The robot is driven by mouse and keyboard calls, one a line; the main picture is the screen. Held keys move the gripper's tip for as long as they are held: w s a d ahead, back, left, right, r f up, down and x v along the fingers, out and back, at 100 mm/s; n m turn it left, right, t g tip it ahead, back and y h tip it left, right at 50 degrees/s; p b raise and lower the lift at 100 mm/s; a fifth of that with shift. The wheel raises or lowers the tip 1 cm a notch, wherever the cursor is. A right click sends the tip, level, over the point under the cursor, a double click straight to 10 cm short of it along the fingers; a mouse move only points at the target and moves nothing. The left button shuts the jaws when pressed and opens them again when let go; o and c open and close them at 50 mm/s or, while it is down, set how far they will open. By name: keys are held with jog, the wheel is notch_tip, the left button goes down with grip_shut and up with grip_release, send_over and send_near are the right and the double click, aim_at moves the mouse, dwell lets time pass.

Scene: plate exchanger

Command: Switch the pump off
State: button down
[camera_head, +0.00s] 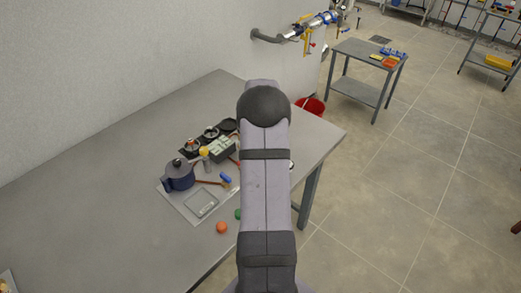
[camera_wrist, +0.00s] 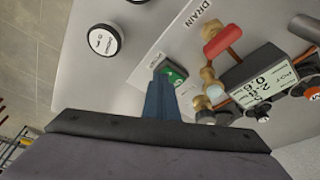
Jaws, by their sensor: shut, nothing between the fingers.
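In the wrist view a small green rocker switch (camera_wrist: 172,75) sits in a dark housing on a light grey board, near the label DRAIN. I take it for the pump switch, but its own label is too small to read. My gripper (camera_wrist: 161,72) is shut and empty, its blue fingertips right at the switch and covering part of it. I cannot tell whether they touch it. The switch's position is unclear. In the head view my arm hides the gripper and the switch.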

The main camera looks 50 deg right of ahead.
dwell(0.3)
notch_tip(320, 180, up, 7)
jog(key=p, duration=0.5)
dwell(0.4)
jog(key=shift+f, duration=0.15)
